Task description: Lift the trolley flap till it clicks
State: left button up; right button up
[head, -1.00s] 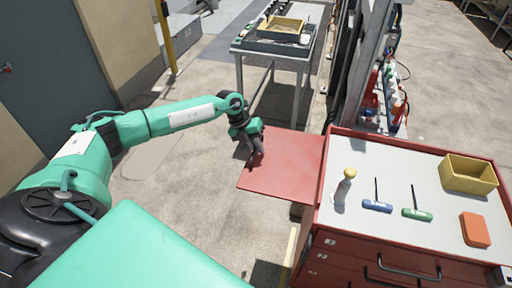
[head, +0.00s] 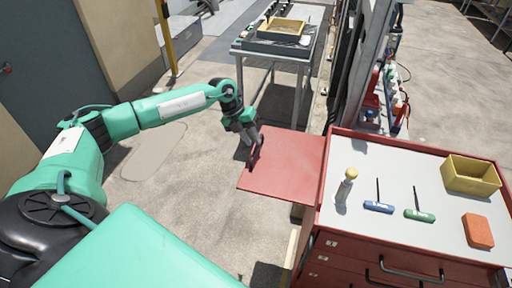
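The red trolley (head: 385,262) stands at the right with a grey top. Its red flap (head: 283,165) sticks out flat to the left, about level with the trolley top. My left gripper (head: 254,158) is at the flap's left edge, near its far corner. The fingers look dark against the flap; I cannot tell whether they touch it or how far apart they are. Any bracket under the flap is hidden. My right gripper is not in view.
On the trolley top are a wooden-handled tool (head: 345,186), a blue T-handle key (head: 378,207), a green T-handle key (head: 419,215), a yellow bin (head: 470,175) and an orange block (head: 478,231). A metal table (head: 272,57) stands behind. The floor left of the flap is clear.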

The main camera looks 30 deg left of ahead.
pick_arm(q)
jog(key=b+v, duration=0.1)
jog(key=v, duration=0.8)
jog(key=shift+r, duration=0.15)
